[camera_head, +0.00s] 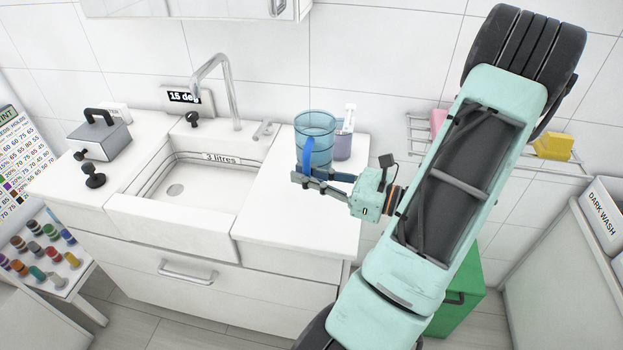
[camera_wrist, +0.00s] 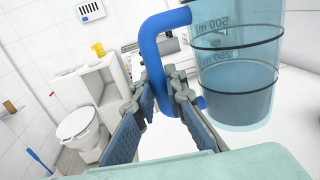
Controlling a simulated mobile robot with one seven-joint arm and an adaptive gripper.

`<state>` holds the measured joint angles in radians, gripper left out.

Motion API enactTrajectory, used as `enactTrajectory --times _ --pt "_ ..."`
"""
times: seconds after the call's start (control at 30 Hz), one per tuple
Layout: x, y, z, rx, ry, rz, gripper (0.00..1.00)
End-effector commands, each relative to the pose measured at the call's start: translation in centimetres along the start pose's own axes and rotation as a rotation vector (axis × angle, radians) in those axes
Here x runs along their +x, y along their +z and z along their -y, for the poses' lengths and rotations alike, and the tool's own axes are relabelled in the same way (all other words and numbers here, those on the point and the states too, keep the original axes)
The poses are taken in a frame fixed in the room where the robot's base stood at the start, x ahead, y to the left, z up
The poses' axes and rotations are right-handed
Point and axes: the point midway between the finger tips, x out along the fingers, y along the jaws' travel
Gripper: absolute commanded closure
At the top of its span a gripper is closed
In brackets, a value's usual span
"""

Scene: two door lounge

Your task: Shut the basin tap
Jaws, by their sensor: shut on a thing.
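The basin (camera_head: 178,185) is white, set in the counter, and marked "3 litres". A tall chrome tap (camera_head: 232,92) stands behind it, its spout over the basin; I see no clear stream from it. A small grey lever (camera_head: 265,130) sits right of the tap's foot. A dark knob (camera_head: 192,119) sits left of it. My gripper (camera_head: 306,181) is right of the basin, shut on the blue handle of a clear blue measuring jug (camera_head: 319,128). In the wrist view the jug (camera_wrist: 235,90) looks upright and partly filled, and the fingers close on its handle (camera_wrist: 151,50).
A lilac cup (camera_head: 342,146) stands close behind the jug. A display (camera_head: 184,97) hangs behind the basin. The right counter's front is bare.

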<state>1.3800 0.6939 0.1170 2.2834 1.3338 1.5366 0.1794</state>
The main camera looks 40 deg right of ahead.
Motion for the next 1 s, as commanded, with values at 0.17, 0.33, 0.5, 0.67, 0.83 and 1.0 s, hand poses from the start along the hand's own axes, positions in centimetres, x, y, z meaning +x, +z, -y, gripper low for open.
enactTrajectory --times 0.17,0.33,0.5,0.67,0.83,1.0 --pt "-0.3 2.3 -4.2 0.0 -0.001 0.001 1.0" --pt "-0.5 3.9 -7.6 0.0 -0.001 0.001 1.0" --pt "-0.6 4.5 -8.2 0.005 -0.002 0.002 1.0" --pt "-0.6 4.7 -8.9 0.003 -0.001 0.003 1.0" --pt "-0.6 4.7 -9.4 0.002 0.0 0.002 1.0" --pt "-0.6 4.6 -9.5 0.0 0.002 0.002 1.0"
